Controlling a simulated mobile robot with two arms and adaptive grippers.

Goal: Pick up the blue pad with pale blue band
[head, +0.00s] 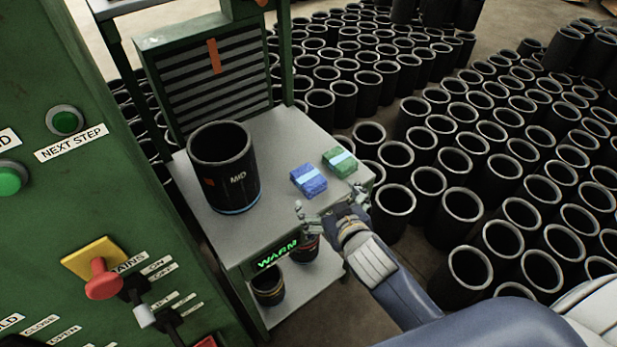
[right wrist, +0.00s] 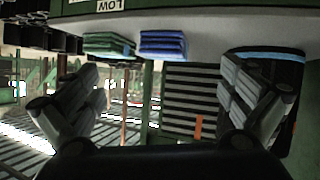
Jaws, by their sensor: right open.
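The blue pad (head: 308,180) with a pale blue band lies flat on the grey table (head: 285,135), between the black MID sleeve and a green pad. My right gripper (head: 332,204) is at the table's front edge, on the near side of the blue pad, open and apart from it. The right wrist view, which is upside down, shows the blue pad (right wrist: 163,44) above the empty space between the spread fingers (right wrist: 160,88). The band is hard to make out there. My left gripper is not in view.
The green pad (head: 340,161) with a pale band lies close beside the blue one. The tall MID sleeve (head: 223,168) stands on the left of the table. A green control panel (head: 75,200) fills the left. Many black sleeves (head: 470,215) crowd the floor at right.

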